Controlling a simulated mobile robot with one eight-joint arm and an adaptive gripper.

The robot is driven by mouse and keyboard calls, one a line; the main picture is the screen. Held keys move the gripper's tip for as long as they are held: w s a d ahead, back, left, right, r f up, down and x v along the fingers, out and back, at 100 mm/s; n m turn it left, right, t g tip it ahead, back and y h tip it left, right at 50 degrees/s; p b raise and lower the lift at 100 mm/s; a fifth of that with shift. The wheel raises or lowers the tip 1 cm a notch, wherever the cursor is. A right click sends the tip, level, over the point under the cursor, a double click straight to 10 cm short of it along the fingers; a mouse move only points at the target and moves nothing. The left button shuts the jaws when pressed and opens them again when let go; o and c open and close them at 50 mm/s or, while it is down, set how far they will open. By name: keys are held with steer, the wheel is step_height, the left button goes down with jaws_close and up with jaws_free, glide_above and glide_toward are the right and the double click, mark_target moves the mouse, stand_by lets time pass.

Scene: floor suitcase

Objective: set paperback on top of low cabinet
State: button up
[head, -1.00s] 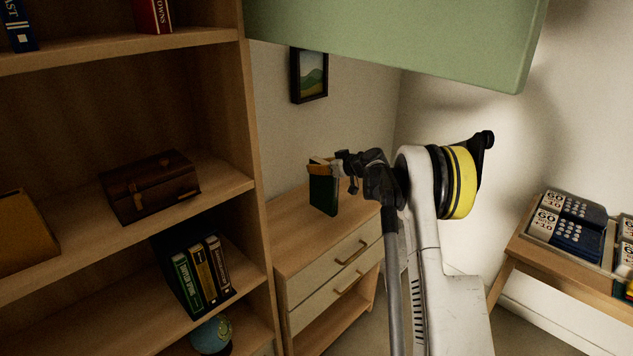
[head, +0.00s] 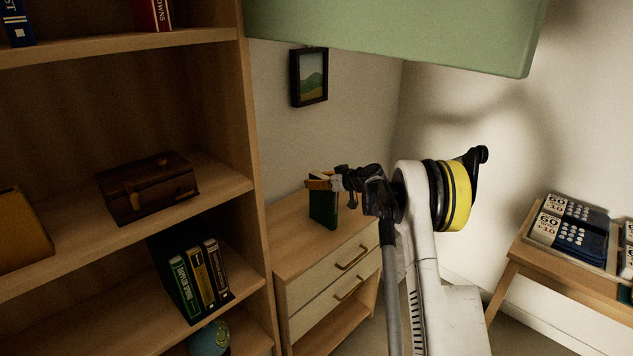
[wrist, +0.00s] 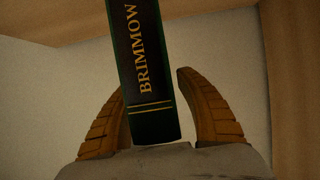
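The paperback (head: 323,210) is a dark green book standing upright over the low cabinet's (head: 293,263) wooden top, near the wall. It appears to rest on that top, though its lower edge is too small to be sure. My gripper (head: 319,182) is around its upper end. In the wrist view, the spine (wrist: 146,60), lettered BRIMMOW, lies between my two orange fingers (wrist: 155,105). A gap shows between the spine and the right finger, while the left finger looks close against it. The fingers look open around the book.
A bookcase (head: 258,160) stands close at the left, holding a brown chest (head: 148,188) and several books. A green panel (head: 400,35) hangs above. A small picture (head: 310,77) is on the wall. A side table (head: 515,248) is at the right. The cabinet's front top is clear.

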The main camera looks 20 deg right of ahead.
steer(key=shift+r, duration=0.1)
steer(key=p+v, duration=0.3)
steer(key=v, duration=0.9)
steer(key=shift+p, duration=0.3)
steer(key=shift+r, duration=0.1)
